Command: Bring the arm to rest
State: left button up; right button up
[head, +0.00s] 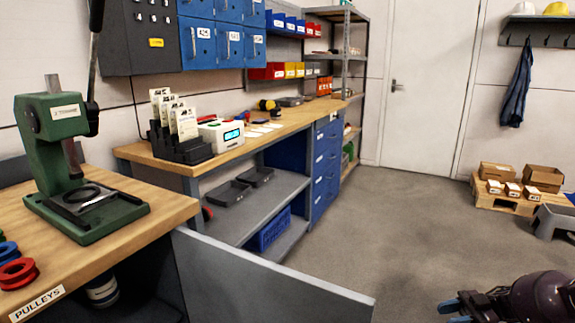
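My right arm (540,296) comes in at the bottom right corner, dark purple and black, low over the grey floor. Its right gripper (457,311) points left and has blue fingertips. The lower part of this gripper is cut off by the picture's bottom edge, so I cannot tell whether it is open or shut. No object shows at its fingertips. My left gripper is not in view.
A green press (70,160) stands on the near left workbench (150,195). A grey panel (260,285) juts toward the middle. A long wooden bench (290,118) runs along the wall. A pallet (500,200) with boxes is at right. The central floor (400,220) is clear.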

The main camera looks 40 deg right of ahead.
jog(key=w+a+f+h, duration=0.6)
jog(key=a+f+h, duration=0.1)
jog(key=f, duration=0.3)
jog(key=s+a+f+m+g+h, duration=0.1)
jog(key=s+a+f+h, duration=0.1)
jog(key=a, duration=0.7)
jog(key=s+a+f+m+h, duration=0.1)
jog(key=a+f+h, duration=0.15)
jog(key=a, duration=0.75)
jog(key=s+a+r+m+h, duration=0.1)
jog(key=s+a+r+m, duration=0.15)
jog(key=a+r, duration=0.35)
jog(key=s+a+r+m+h, duration=0.1)
jog(key=s+a+r+m, duration=0.2)
jog(key=a, duration=0.5)
pick_arm(q)
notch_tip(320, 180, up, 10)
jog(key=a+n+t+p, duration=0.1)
jog(key=p, duration=1.2)
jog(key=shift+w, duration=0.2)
pick_arm(e)
notch_tip(320, 180, up, 10)
jog(key=d+m, duration=0.1)
jog(key=m, duration=0.1)
jog(key=shift+t, duration=0.4)
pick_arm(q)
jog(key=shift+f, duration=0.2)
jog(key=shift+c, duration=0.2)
pick_arm(e)
jog(key=shift+f, duration=0.2)
